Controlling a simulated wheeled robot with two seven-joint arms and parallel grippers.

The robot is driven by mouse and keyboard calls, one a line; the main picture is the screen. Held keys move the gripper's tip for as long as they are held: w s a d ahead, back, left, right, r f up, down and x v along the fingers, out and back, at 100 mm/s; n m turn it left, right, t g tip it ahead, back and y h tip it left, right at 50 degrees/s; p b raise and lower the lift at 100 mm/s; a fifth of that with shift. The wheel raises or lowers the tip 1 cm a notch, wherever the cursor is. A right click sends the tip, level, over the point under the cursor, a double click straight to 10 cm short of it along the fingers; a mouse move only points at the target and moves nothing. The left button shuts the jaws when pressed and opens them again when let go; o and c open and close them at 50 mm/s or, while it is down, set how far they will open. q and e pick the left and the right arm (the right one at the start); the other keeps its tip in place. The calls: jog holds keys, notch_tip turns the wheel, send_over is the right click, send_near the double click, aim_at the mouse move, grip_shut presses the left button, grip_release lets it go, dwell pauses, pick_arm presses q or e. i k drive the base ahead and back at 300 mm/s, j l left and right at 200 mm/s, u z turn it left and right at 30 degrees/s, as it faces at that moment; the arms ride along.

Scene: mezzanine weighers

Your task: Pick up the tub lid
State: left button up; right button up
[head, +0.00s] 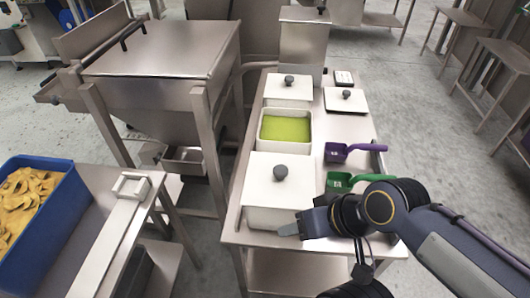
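An open white tub (263,145) holds something bright green. Behind it stands a tub under a white lid (289,87) with a grey knob. In front of it stands another tub under a white lid (262,187). My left gripper is not in view.
A purple scoop (338,152) and a green scoop (340,181) lie on the table (318,205) beside the tubs. A steel weigher (305,40) stands at its far end. A steel hopper (165,55) and a blue crate (60,215) of yellow pieces are left.

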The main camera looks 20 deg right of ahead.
aim_at(337, 98)
jog(key=z, duration=3.05)
jog(key=i+l+z, duration=0.3)
jog(key=i, duration=0.15)
jog(key=i+z, duration=0.3)
jog(key=i, duration=0.15)
jog(key=i+u, duration=0.35)
jog(key=i+j+u, duration=0.1)
jog(key=u, duration=0.3)
jog(key=i+l+u, duration=0.15)
jog(key=i+u, duration=0.2)
jog(key=i+j+u, duration=0.1)
jog(key=i+u, duration=0.2)
jog(key=u, duration=0.2)
jog(key=i+u, duration=0.3)
jog(key=u, duration=0.2)
jog(key=i+u, duration=0.1)
jog(key=i, duration=0.8)
